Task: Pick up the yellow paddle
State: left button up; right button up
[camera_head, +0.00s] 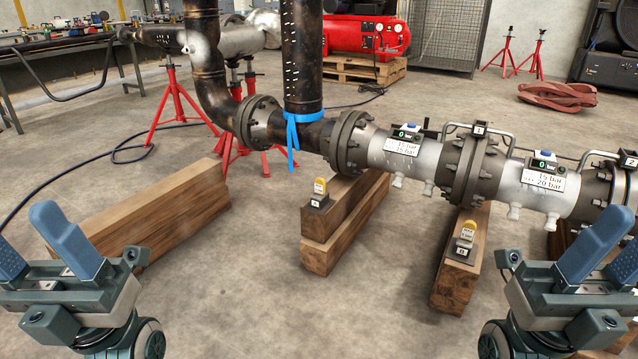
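Two small upright pieces with yellow on them stand in dark holders on wooden beams. One yellow piece (319,186) is in a holder marked A at the centre. The other yellow piece (467,231) is in a holder that seems marked B, further right. I cannot tell which one is the paddle. My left gripper (28,240) is at the lower left, its blue fingers apart with nothing between them. My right gripper (622,243) is at the lower right, its blue fingers apart and partly cut by the picture edge. Both grippers are well away from the yellow pieces.
A flanged pipe spool (405,160) with gauges runs across the right, behind and above the beams. A blue strap (291,130) hangs on the pipe. A wooden beam (165,218) lies at left. Red stands (178,105) stand behind. The floor in front is clear.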

aim_at(320, 193)
jog(key=i+z, duration=0.25)
jog(key=i, duration=0.25)
jog(key=i+z, duration=0.3)
jog(key=i, duration=0.2)
jog(key=i+j+z, duration=0.25)
jog(key=i, duration=0.25)
